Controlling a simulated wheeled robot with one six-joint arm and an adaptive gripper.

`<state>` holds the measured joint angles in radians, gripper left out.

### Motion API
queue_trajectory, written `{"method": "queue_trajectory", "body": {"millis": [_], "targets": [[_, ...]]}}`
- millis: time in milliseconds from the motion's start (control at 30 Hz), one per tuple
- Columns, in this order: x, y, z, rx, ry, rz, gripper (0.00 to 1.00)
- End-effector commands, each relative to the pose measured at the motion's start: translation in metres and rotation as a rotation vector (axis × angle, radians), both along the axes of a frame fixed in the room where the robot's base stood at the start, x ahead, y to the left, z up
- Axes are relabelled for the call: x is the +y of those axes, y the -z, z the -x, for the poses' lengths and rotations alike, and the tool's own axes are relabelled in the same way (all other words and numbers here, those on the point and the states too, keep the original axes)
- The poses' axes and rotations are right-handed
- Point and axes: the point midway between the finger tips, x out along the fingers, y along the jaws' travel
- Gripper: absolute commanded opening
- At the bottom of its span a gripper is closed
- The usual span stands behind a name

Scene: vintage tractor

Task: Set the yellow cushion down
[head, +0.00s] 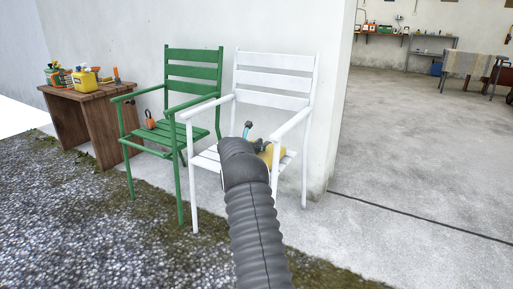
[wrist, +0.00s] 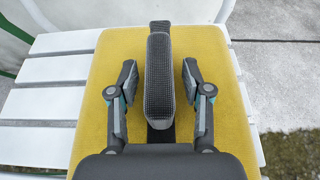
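The yellow cushion (wrist: 222,100) fills the middle of the wrist view, with a dark strap and a thick textured grey grip (wrist: 159,75) across its top. It appears to lie on the slatted seat of the white chair (wrist: 50,72); its underside is hidden. In the head view, part of the cushion (head: 268,154) shows beside my arm, over the seat of the white chair (head: 273,81). My gripper (wrist: 158,80) is open above the cushion. Its two fingers stand on either side of the grip, with yellow showing in the gaps, so they do not touch it.
A green chair (head: 194,72) stands left of the white one, with a small orange item (head: 150,122) on its seat. A wooden table (head: 95,97) with a yellow container (head: 84,79) stands farther left. A wall is behind the chairs. Open concrete floor (head: 420,150) lies right.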

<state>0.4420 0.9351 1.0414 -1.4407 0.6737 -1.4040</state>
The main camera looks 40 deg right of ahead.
Motion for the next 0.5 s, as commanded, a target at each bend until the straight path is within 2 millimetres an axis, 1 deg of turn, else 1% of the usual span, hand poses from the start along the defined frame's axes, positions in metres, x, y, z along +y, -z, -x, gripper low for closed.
{"method": "queue_trajectory", "body": {"millis": [200, 300, 367, 500], "targets": [[0.0, -0.001, 0.0, 0.0, 0.0, 0.0, 0.5], [0.0, -0.005, 0.0, -0.001, 0.0, 0.0, 0.5], [0.004, -0.005, 0.001, 0.0, -0.001, 0.0, 0.5], [0.02, -0.012, 0.007, -0.001, -0.003, 0.0, 0.5]]}}
